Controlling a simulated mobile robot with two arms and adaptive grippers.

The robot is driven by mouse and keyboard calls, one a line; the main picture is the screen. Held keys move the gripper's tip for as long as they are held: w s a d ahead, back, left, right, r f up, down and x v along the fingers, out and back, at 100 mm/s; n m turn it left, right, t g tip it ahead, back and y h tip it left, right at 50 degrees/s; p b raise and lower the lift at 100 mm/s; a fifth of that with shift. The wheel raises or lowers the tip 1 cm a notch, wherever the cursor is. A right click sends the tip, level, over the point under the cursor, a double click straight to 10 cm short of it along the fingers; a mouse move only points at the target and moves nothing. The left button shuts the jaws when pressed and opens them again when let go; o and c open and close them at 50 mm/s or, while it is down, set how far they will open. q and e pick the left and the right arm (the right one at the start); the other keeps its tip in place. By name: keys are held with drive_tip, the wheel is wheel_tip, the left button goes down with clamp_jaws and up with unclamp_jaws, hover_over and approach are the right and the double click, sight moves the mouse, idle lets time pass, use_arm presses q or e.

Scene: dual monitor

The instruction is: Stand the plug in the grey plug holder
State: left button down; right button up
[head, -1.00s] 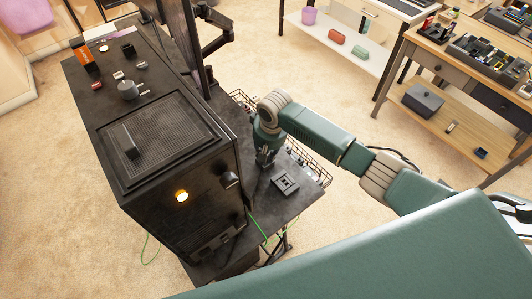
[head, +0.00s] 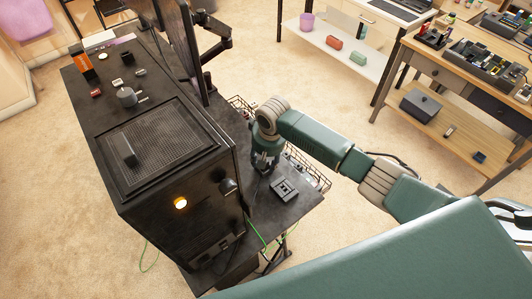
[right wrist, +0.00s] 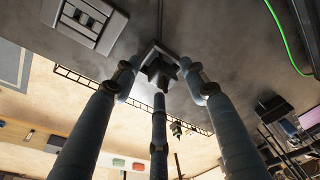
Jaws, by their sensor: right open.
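The grey plug holder (head: 284,190), a flat square block with slots, lies on the dark table beside the big black cabinet. It also shows at the upper left of the right wrist view (right wrist: 90,20). My right gripper (head: 264,163) is over the table just left of the holder, pointing down. In the right wrist view its three fingers (right wrist: 162,78) are spread around a small dark object (right wrist: 162,72), which looks like the plug. I cannot tell whether the fingers touch it. The plug is hidden by the gripper in the head view. My left gripper is not in view.
The tall black cabinet (head: 185,215) stands close left of my right gripper. A green cable (head: 257,232) hangs near the table's front. A wire rack (head: 312,172) lines the table's right edge. A monitor arm (head: 215,45) stands behind. Bare table lies around the holder.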

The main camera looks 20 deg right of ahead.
wheel_tip(320, 180, up, 12)
drive_tip(key=s, duration=0.2)
drive_tip(key=shift+d+f+b, duration=0.2)
drive_tip(key=shift+b, duration=0.2)
drive_tip(key=shift+f, duration=0.1)
